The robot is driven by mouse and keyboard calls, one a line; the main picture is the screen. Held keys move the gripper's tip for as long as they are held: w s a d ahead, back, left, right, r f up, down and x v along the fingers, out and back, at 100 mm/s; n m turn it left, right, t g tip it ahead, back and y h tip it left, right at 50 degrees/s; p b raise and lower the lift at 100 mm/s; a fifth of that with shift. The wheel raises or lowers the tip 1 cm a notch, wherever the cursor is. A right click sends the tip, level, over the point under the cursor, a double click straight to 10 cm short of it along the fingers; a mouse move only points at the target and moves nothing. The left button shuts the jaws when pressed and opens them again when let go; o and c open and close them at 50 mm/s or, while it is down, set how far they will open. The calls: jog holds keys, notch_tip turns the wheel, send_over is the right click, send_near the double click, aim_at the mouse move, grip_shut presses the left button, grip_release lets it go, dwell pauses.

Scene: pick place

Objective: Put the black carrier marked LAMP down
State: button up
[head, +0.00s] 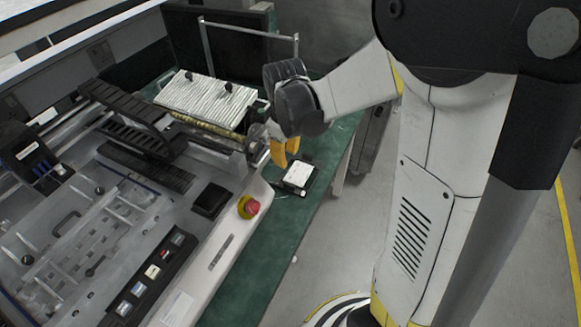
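A small black carrier with a white top face (298,175) shows over the green table surface, close to its right edge. Its marking is too small to read, so I cannot confirm LAMP. My gripper (285,150), with yellow fingers, points down just behind and to the left of the carrier. The fingertips look close to the carrier's far side. I cannot tell whether they touch it, or whether the carrier rests on the table. The gap between the fingers is too small to judge.
A grey machine with a red emergency button (250,206) fills the left. A ribbed whitish block (206,98) stands behind my gripper. A green table strip (262,262) runs along the machine's front, mostly clear. Open floor (318,250) lies to the right.

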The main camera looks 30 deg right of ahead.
jog(key=s+a+r+m+t, duration=0.2)
jog(key=s+r+m+t, duration=0.1)
jog(key=s+r, duration=0.3)
jog(key=s+a+r+m+t, duration=0.2)
jog(key=s+r, duration=0.4)
jog(key=s, duration=0.3)
jog(key=shift+a+m+t+y, duration=0.4)
jog(key=shift+a+m, duration=0.4)
jog(key=shift+a, duration=0.05)
